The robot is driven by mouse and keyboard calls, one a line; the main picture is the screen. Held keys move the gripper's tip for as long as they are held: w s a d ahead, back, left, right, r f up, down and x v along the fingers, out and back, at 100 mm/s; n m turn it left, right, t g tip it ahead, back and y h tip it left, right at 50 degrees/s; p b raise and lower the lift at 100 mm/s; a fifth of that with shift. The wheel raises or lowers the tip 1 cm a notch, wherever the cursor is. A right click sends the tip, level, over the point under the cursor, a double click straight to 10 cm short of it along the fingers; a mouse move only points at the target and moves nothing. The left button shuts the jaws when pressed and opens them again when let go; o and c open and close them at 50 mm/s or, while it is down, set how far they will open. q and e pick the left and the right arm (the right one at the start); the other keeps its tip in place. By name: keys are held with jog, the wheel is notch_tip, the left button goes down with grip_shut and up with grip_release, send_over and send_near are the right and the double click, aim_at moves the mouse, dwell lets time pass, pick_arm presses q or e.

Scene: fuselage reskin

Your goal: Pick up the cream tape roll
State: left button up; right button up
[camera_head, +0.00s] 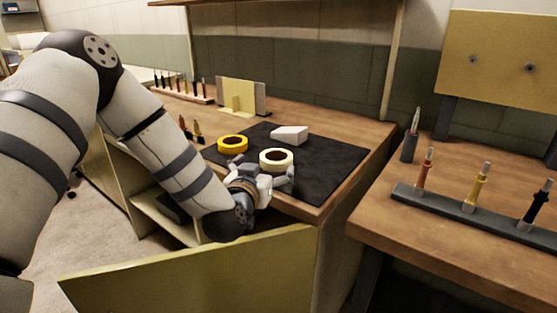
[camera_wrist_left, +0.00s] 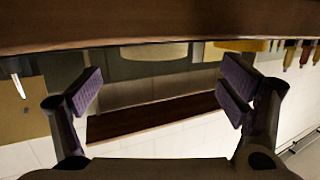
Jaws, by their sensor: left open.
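The cream tape roll (camera_head: 274,166) lies flat on the dark mat (camera_head: 325,165) near the table's front edge. In the left wrist view a pale strip at the top, which looks like the cream roll (camera_wrist_left: 150,52), shows between the fingers. My left gripper (camera_head: 262,176) is at the front edge of the table, close to the roll, with its fingers apart on either side of the roll's near side. The left wrist view shows the fingers (camera_wrist_left: 162,78) wide apart and nothing held. Whether a finger touches the roll cannot be told. My right gripper is not in view.
A yellow tape roll (camera_head: 233,142) lies just left of the cream one. A white block (camera_head: 289,134) sits behind it. An open yellowish panel (camera_head: 200,270) stands below the arm. A tool rack (camera_head: 480,212) is on the right bench. The mat's right side is clear.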

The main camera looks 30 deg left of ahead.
aim_at(279, 152)
pick_arm(q)
jog(key=x, duration=0.4)
jog(key=b+x, duration=0.1)
jog(key=x, duration=0.1)
jog(key=shift+w+d, duration=0.15)
jog(key=shift+d, duration=0.15)
jog(key=shift+r, duration=0.15)
jog(key=c, duration=1.2)
jog(key=shift+c, duration=0.2)
